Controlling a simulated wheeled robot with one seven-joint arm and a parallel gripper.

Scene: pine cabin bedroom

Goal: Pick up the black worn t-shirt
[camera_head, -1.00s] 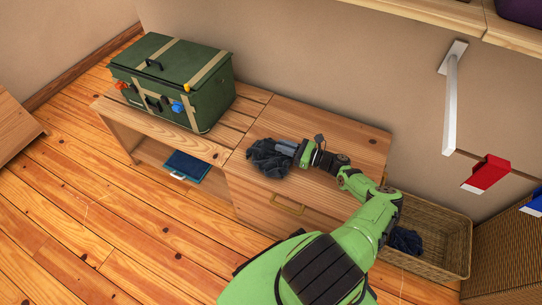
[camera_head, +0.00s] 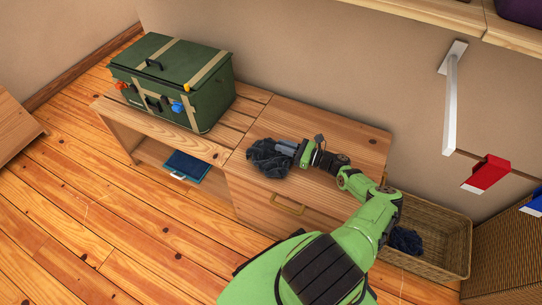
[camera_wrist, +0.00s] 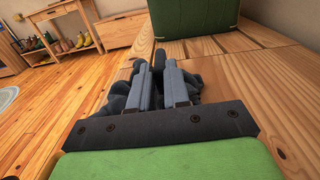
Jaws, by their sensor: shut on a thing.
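The black worn t-shirt (camera_head: 268,160) is a crumpled dark heap on the wooden bench top, close to its front edge. My gripper (camera_head: 284,147) reaches it from the right and is shut on the cloth. In the wrist view, the fingers of my gripper (camera_wrist: 158,75) lie close together, with the dark t-shirt (camera_wrist: 122,89) bunched around and beyond them. The cloth between the fingertips is mostly hidden. The t-shirt appears to rest on the bench top.
A green chest (camera_head: 175,80) with tan straps stands on the bench's left part. A blue item (camera_head: 187,166) lies on the shelf below. A wicker basket (camera_head: 455,245) with dark cloth (camera_head: 406,241) inside stands at right. A white bracket (camera_head: 451,100) is on the wall.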

